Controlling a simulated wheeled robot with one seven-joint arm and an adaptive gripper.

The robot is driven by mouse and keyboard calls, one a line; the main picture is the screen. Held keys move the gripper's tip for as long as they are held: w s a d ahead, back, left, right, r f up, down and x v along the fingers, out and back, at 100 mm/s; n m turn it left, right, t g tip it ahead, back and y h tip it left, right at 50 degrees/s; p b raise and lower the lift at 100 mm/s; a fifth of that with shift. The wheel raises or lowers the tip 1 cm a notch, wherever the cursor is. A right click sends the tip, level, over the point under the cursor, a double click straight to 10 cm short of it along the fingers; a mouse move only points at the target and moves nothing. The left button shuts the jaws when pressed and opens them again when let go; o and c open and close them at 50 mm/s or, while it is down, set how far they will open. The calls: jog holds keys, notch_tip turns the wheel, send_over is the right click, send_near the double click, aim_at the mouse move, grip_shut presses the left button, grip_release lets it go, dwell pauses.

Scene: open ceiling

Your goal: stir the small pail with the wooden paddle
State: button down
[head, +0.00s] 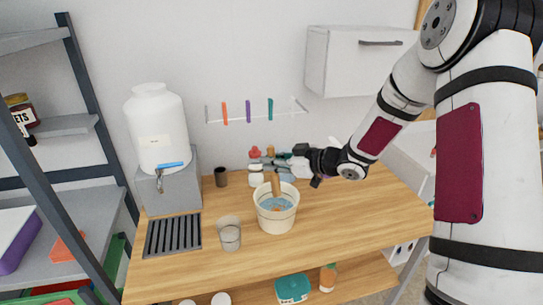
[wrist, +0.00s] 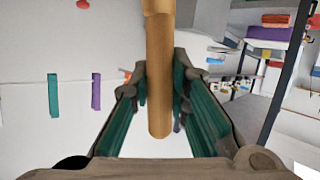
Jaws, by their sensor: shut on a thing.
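The small pail (head: 277,222) is a cream bucket standing on the wooden table, with bluish contents showing at its top. The wooden paddle (head: 276,185) stands nearly upright in the pail, its lower end inside. In the wrist view the paddle's round handle (wrist: 160,80) runs between the fingers. My gripper (head: 275,163) is above the pail and shut on the upper part of the handle; it also shows in the wrist view (wrist: 158,95). The paddle's lower end is hidden in the contents.
A clear glass (head: 229,235) stands close to the pail's left. A slatted drain tray (head: 172,237) and a white water jug (head: 156,130) on a grey stand are further left. A dark cup (head: 221,177) and small jars (head: 256,179) stand behind. The table's right side is clear.

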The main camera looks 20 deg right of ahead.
aim_at(272, 185)
jog(key=shift+f+b, duration=1.4)
jog(key=shift+f, duration=3.4)
